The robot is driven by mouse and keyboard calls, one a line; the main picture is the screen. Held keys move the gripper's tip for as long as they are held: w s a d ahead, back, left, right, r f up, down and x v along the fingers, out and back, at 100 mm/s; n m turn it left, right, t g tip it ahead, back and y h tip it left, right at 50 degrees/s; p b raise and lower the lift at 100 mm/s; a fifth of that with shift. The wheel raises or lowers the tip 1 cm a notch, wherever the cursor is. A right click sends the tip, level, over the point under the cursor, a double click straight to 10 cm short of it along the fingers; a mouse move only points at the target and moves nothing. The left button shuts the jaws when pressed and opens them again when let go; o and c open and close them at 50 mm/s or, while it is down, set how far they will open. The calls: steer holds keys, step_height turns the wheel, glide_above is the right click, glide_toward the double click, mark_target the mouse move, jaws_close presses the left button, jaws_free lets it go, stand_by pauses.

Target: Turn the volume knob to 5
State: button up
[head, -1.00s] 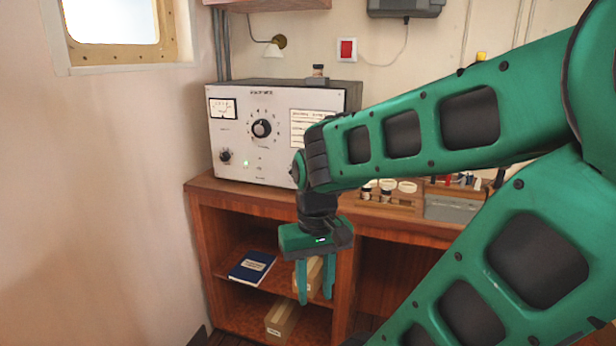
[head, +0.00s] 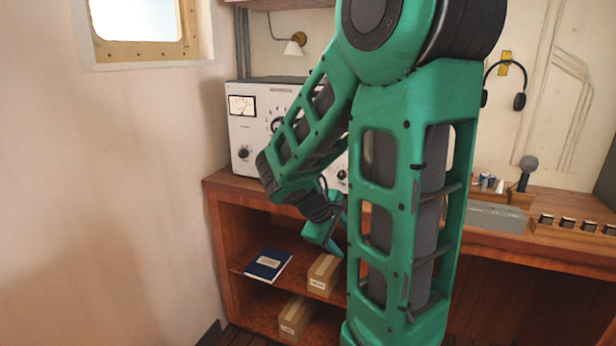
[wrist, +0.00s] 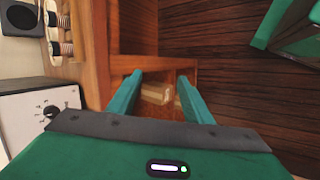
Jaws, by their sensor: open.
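The white radio panel (head: 239,128) stands on the wooden desk at the left, partly hidden by my arm. Another small knob (head: 342,175) shows past the arm. I cannot read which is the volume knob. In the wrist view a black knob with a scale (wrist: 49,111) is at the left. My gripper (wrist: 158,100) is open and empty, apart from the panel; in the head view it is partly hidden behind my arm, below the desktop's level.
The wooden desk (head: 225,183) has open shelves with a blue book (head: 268,265) and cardboard boxes (head: 324,274). A microphone (head: 527,172) and a slotted wooden rack (head: 575,231) are at the right. Headphones (head: 519,101) hang on the wall. The left wall (head: 100,200) is close.

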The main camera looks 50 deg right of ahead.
steer(key=w+d+r+n+t+h, duration=0.1)
steer(key=w+d+r+n+h, duration=0.15)
steer(key=w+n, duration=0.25)
steer(key=w+d+r+n+t+h, duration=0.1)
steer(key=w+d+n+h, duration=0.3)
steer(key=w, duration=0.1)
steer(key=w+a+r+n+t+h, duration=0.1)
steer(key=w+r+n+t, duration=0.15)
steer(key=w+n, duration=0.35)
steer(key=w+a+r+n+t+h, duration=0.1)
steer(key=w+a+n+t+h, duration=0.15)
steer(key=w+n, duration=0.25)
steer(key=shift+n+y, duration=0.3)
steer(key=x, duration=1.1)
steer(key=shift+w+d+r, duration=0.1)
steer(key=c, duration=1.1)
steer(key=shift+o, duration=0.2)
steer(key=shift+d+r, duration=0.1)
steer(key=shift+d, duration=0.15)
steer(key=shift+w+a, duration=0.1)
steer(key=shift+a, duration=0.2)
